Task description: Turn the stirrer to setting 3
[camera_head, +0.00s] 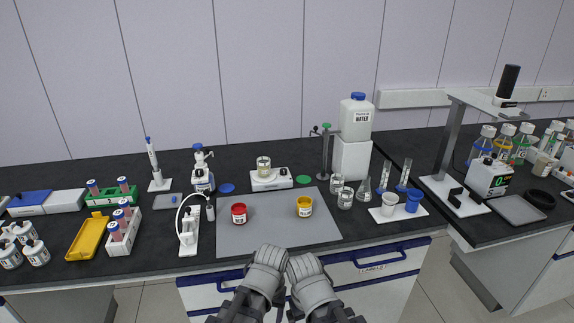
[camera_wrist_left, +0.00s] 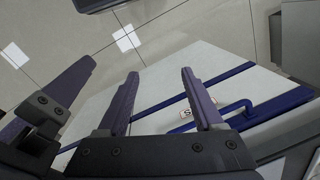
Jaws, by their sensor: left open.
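The stirrer is a low white unit (camera_head: 283,184) with a glass beaker (camera_head: 264,166) of pale yellowish content on top. It stands on the bench behind the grey mat. Its dial is too small to read. My two arms end side by side at the front of the bench in the head view, well short of the stirrer. My left gripper (camera_wrist_left: 160,76) is open and empty in the left wrist view, over the drawer front and floor. My right gripper (camera_head: 313,283) is low in the head view; its fingers cannot be made out.
On the grey mat (camera_head: 270,232) stand a red jar (camera_head: 239,213) and a yellow jar (camera_head: 304,206). A white device with a curved tube (camera_head: 188,226) is left of it. A water container (camera_head: 356,118) and glassware stand right of the stirrer. Blue drawer handles (camera_head: 388,259) jut from the front.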

